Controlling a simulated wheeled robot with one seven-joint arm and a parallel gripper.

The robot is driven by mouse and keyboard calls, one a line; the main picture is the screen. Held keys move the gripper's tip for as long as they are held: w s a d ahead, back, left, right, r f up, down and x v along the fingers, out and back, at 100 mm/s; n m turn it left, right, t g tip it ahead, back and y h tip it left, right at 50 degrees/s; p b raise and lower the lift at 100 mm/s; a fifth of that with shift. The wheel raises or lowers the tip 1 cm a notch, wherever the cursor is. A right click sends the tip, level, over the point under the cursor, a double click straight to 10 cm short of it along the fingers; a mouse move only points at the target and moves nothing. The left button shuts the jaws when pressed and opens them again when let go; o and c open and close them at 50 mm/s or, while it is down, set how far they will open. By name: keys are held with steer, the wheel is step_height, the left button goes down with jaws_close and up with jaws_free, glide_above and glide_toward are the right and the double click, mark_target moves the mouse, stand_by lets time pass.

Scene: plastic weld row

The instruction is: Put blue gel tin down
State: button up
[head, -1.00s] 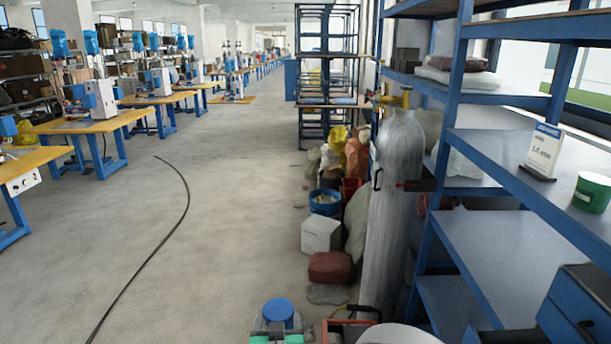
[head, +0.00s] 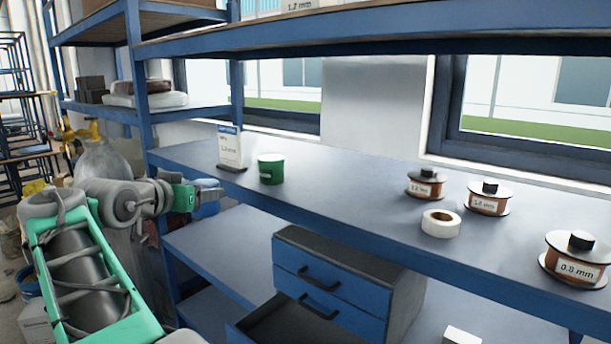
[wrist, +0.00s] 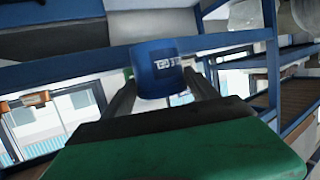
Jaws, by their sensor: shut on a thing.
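The blue gel tin (wrist: 157,70) sits between the two fingers of my gripper (wrist: 160,92) in the wrist view, with its white lettering upside down. In the head view my gripper (head: 208,188) is at the left, in front of the blue shelf rack's front edge. A blue patch of the tin (head: 207,210) shows just below the fingers, largely hidden by them. The gripper is shut on the tin and holds it clear of the shelf board (head: 335,185).
On the board stand a white sign (head: 230,148), a green tin (head: 271,168), copper wire spools (head: 487,200) and a white tape roll (head: 441,223). The board between the green tin and the spools is bare. Blue drawers (head: 340,285) stand below, one pulled open.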

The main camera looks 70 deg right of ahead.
steer(key=s+d+r+m+g+b, duration=0.15)
steer(key=s+r, duration=0.35)
steer(key=s, duration=0.5)
steer(key=s+d+r+m+g+y+p, duration=0.1)
steer(key=s+r+m+g, duration=0.3)
steer(key=s, duration=0.6)
steer(key=s+d+r+g+b, duration=0.1)
steer(key=s+r, duration=0.5)
steer(key=s, duration=0.4)
steer(key=w+d+f, duration=0.3)
steer(key=f, duration=0.1)
steer(key=w+d+f+p, duration=0.1)
steer(key=w+d+f, duration=0.2)
steer(key=f, duration=0.1)
steer(key=w+d+f+p, duration=0.1)
steer(key=w+d+f, duration=0.2)
steer(key=d+f, duration=0.1)
steer(key=shift+w+f, duration=0.3)
steer(key=shift+f, duration=0.05)
steer(key=shift+s+a+f, duration=0.1)
steer(key=shift+f, duration=0.3)
steer(key=o, duration=1.9)
